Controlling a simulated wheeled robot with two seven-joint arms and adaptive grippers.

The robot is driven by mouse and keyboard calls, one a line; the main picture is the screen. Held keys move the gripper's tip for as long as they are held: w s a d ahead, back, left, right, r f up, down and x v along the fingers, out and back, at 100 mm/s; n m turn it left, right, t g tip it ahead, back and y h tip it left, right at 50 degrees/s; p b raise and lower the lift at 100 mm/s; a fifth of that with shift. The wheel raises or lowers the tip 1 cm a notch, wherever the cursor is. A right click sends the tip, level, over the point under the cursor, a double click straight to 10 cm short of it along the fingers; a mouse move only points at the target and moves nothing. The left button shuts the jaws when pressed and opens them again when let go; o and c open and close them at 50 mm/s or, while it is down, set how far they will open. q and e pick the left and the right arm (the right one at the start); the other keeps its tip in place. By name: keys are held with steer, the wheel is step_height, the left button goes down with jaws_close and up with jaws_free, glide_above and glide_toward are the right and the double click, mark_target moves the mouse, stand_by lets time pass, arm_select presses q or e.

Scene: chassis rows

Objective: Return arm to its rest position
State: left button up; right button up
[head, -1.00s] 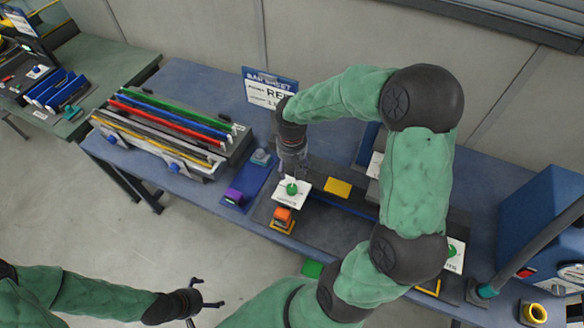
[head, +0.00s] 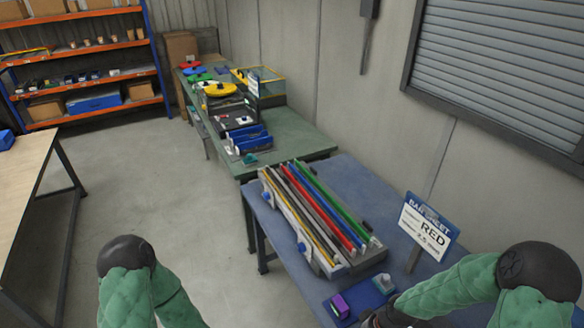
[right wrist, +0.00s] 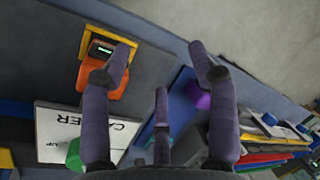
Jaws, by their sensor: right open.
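My right arm (head: 450,290) comes in at the lower right of the head view, over the blue bench. Its gripper is mostly cut off there. In the right wrist view my right gripper (right wrist: 160,55) is open, its dark fingers spread with nothing between them. Below and left of the fingers lies a white lettered card (right wrist: 75,130) with a green knob (right wrist: 74,155) partly behind a finger.
A green bench (head: 300,150) stands behind. A wooden table (head: 25,170) is at left; the floor between is clear.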

steer(key=s+a+f+m, duration=0.3)
steer(key=s+a+f, duration=0.6)
steer(key=s+f, duration=0.15)
steer(key=w+d+b+x, duration=0.1)
steer(key=w+b+x, duration=0.1)
steer(key=b+x, duration=0.8)
steer(key=shift+d+f+n+y+b, duration=0.2)
steer(key=shift+f+n+y+b, duration=0.2)
steer(key=shift+b, duration=0.5)
